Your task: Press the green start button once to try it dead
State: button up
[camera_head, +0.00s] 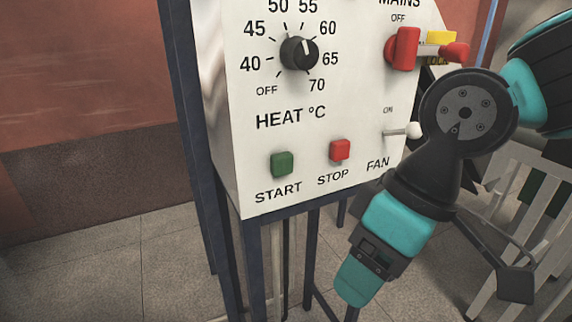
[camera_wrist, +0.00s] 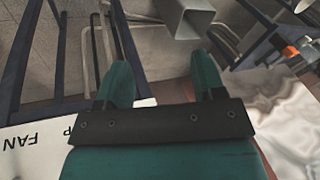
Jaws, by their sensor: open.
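The green start button (camera_head: 282,164) sits at the lower left of the white control panel (camera_head: 235,180), above the word START. It stands out from the panel face. My gripper (camera_head: 352,296) hangs below and to the right of the panel's lower edge, fingers pointing down, apart from the button. In the wrist view my gripper (camera_wrist: 162,72) shows two teal fingers spread with nothing between them. The panel's lower edge with FAN lettering (camera_wrist: 22,140) shows upside down there at the lower left. The start button is not in the wrist view.
A red stop button (camera_head: 340,150) is right of the start button. A heat knob (camera_head: 299,53) is above, with a fan toggle (camera_head: 403,131) and red mains switch (camera_head: 403,48) at right, near my arm. Dark blue frame legs (camera_head: 254,265) stand below. The space before the start button looks clear.

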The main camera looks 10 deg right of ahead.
dwell(0.3)
grip_shut()
dwell(1.6)
